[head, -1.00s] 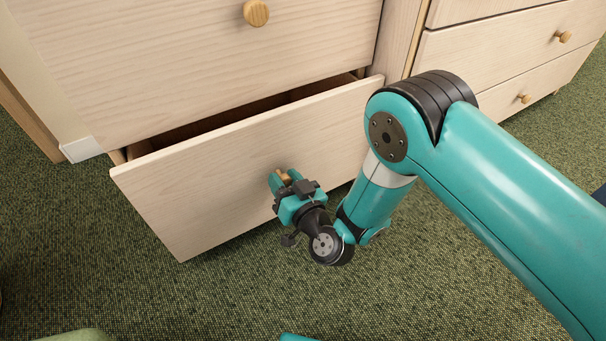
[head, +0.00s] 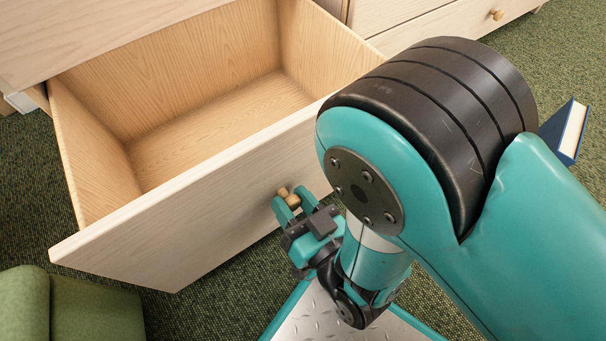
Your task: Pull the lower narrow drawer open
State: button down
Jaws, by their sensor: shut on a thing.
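The lower drawer (head: 200,205) of the pale wooden cabinet stands well open. Its inside (head: 215,115) shows bare wood and looks empty. A small round wooden knob (head: 289,197) sits on its front panel. My gripper (head: 287,203) is shut on this knob, one finger on each side of it. My arm hides the right end of the drawer front.
A green cushioned seat (head: 75,305) stands at the lower left, near the drawer's front left corner. A dark blue book (head: 566,130) stands on the carpet at the right. Another set of drawers (head: 420,20) is behind. Green carpet (head: 215,300) shows between the seat and my base.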

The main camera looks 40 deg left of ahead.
jog(key=shift+s+d, duration=0.2)
jog(key=shift+d, duration=0.05)
jog(key=c, duration=0.7)
grip_release()
notch_tip(320, 180, up, 20)
jog(key=p, duration=1.1)
